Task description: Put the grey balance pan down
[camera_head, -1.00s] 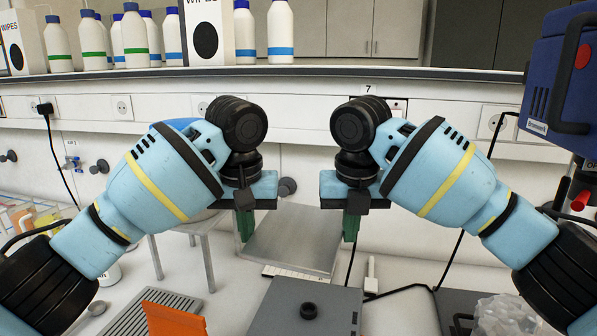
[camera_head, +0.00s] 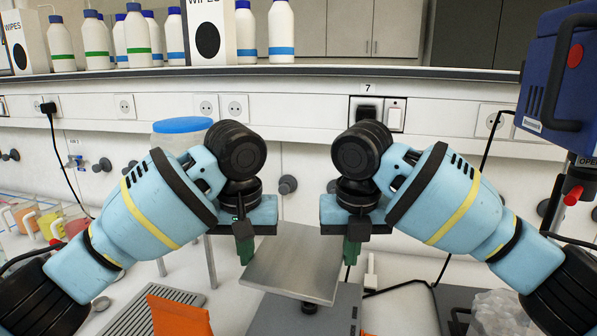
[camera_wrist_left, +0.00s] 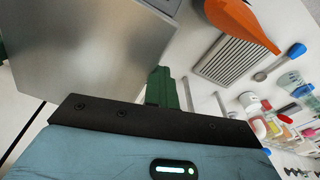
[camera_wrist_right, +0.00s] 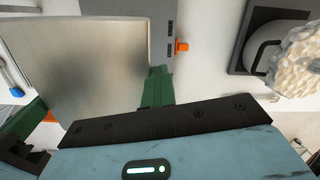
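The grey balance pan (camera_head: 292,262) is a flat, square metal plate held up between my two grippers. It looks slightly turned, and it overhangs the grey balance body (camera_head: 275,318), whose dark round knob (camera_head: 309,307) shows just below the pan's front edge. My left gripper (camera_head: 244,250) has its green fingers together at the pan's left edge, and my right gripper (camera_head: 351,252) does the same at the right edge. The pan also fills much of the left wrist view (camera_wrist_left: 90,50) and the right wrist view (camera_wrist_right: 85,60). Its underside is hidden.
An orange object (camera_head: 178,316) and a slotted grey tray (camera_head: 130,318) lie left of the balance. A blue-lidded container (camera_head: 183,126) stands behind my left arm. Colourful beakers (camera_head: 50,218) are far left. A crumpled, pale bag (camera_head: 500,312) is at right. A dark cable runs right of the balance.

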